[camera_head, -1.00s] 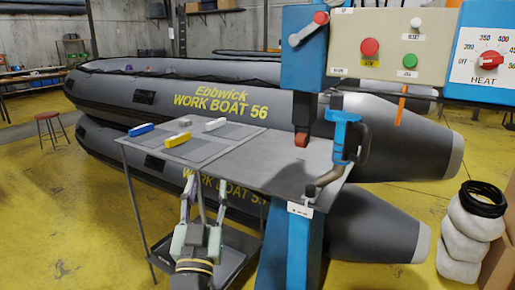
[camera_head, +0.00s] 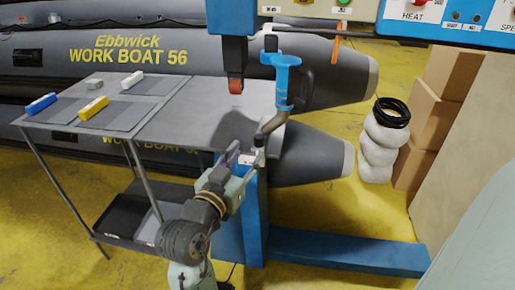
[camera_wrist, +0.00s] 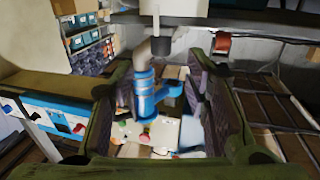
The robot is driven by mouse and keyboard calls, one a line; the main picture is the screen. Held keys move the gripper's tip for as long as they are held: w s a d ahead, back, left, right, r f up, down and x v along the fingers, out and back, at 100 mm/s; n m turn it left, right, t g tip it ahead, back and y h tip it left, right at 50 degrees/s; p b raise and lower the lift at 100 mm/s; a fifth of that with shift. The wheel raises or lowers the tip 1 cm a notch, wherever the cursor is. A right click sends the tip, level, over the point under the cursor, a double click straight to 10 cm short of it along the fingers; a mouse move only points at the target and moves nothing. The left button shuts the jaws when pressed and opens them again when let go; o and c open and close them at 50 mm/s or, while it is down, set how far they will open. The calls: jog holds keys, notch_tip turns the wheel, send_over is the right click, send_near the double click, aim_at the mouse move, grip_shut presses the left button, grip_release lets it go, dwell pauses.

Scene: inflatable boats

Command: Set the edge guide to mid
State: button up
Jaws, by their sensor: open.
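A small white labelled plate (camera_head: 247,159) sits at the front edge of the grey table, beside a dark knob (camera_head: 259,143); this looks like the edge guide, but its setting cannot be read. In the wrist view, a white block (camera_wrist: 172,8) at the top with a dark stub (camera_wrist: 188,40) seems to be the same part. My gripper (camera_head: 232,164) is just in front of that plate and partly covers it; contact cannot be told. In the wrist view my gripper (camera_wrist: 160,88) is open, with nothing held between its fingers.
An orange roller (camera_head: 236,86) hangs over the table (camera_head: 190,115). Yellow, blue and grey blocks lie at the table's left. A blue machine base (camera_head: 340,247) extends right.

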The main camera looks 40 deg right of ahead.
aim_at(257, 140)
jog(key=p+x, duration=0.1)
jog(key=x, duration=0.2)
jog(key=p+x, duration=0.1)
jog(key=x, duration=0.3)
jog(key=shift+r+p, duration=0.2)
jog(key=shift+p, duration=0.1)
jog(key=shift+w+d+f, duration=0.15)
jog(key=shift+w+d, duration=0.25)
jog(key=shift+d, duration=0.2)
jog(key=shift+c, duration=0.3)
grip_shut()
